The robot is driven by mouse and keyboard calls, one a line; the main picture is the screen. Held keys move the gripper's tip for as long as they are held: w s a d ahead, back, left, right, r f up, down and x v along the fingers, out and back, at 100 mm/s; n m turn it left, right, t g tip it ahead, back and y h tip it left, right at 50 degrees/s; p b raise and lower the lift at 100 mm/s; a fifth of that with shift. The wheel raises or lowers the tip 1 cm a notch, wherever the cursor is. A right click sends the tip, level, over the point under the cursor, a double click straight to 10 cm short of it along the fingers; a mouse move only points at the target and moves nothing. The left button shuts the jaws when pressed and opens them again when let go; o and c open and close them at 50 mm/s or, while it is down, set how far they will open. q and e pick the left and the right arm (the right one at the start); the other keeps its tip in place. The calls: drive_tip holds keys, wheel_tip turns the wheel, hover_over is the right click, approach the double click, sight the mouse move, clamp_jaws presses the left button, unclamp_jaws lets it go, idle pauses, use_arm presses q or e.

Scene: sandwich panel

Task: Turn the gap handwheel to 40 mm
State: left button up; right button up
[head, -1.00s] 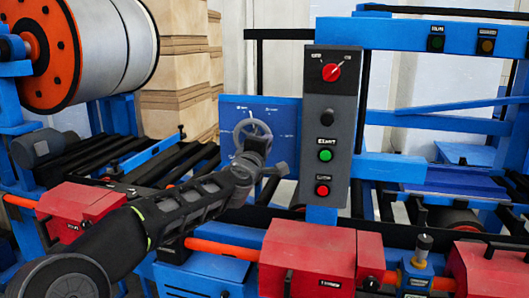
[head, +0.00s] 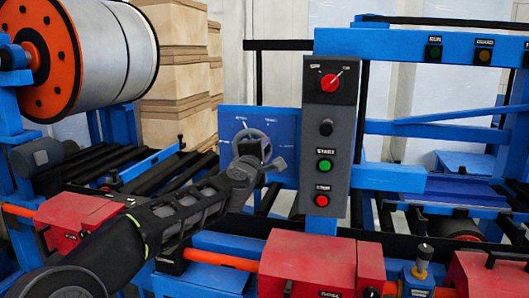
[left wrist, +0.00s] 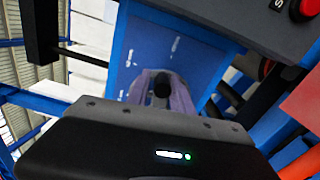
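The gap handwheel (head: 262,134) is a grey wheel on a blue panel with a white-marked dial (head: 232,122), left of the grey control box. The dial figures are too small to read. My left gripper (head: 256,155) is at the front of the handwheel and covers its lower part and hub. In the left wrist view the wheel's rim (left wrist: 183,98) and a dark round knob (left wrist: 162,88) show just beyond my gripper body. The fingers are hidden there, and I cannot tell whether they grip or touch the wheel. My right gripper is not in view.
The control box (head: 313,150) right of the wheel has a red selector (head: 330,83), a black knob (head: 326,127), a green button (head: 324,165) and a red button (head: 322,200). Red housings (head: 310,262) stand below. A large roll (head: 110,50) is at upper left.

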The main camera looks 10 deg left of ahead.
use_arm(q)
drive_tip(key=o, duration=0.3)
drive_tip(key=shift+f, duration=0.1)
drive_tip(key=shift+s, duration=0.15)
drive_tip(key=s+b, duration=0.2)
drive_tip(key=s, duration=0.5)
drive_tip(key=shift+s+a, duration=0.25)
